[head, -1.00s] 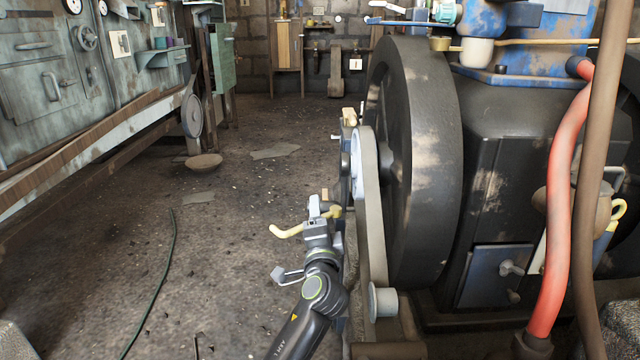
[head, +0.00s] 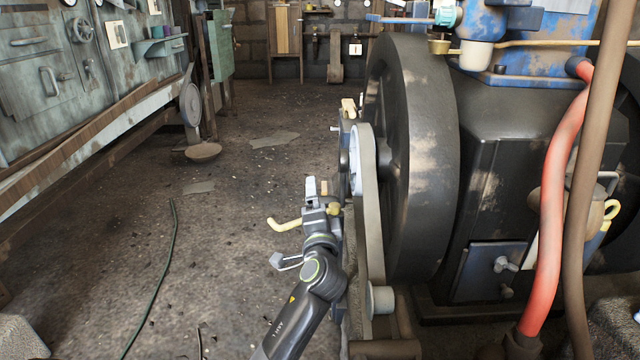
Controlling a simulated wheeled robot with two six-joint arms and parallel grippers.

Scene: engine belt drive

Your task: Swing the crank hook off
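The crank hook appears to be the pale yellow curved piece (head: 284,225) in the middle of the head view, left of the belt wheel. Its curved end points left. A yellow knob (head: 333,208) shows to its right, but the stretch between is covered by my gripper. My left gripper (head: 317,190) is at the end of the dark arm rising from the bottom, right against or in front of this yellow piece. A light grey finger points up, with a small tan piece beside it. Whether the fingers hold anything is hidden. My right gripper is out of view.
The large black flywheel (head: 415,160) and the belt (head: 368,200) stand close on the right of my arm. A red hose (head: 557,200) hangs by the engine. The floor (head: 230,270) on the left is open, with a thin green hose (head: 160,280) and a bowl (head: 203,152).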

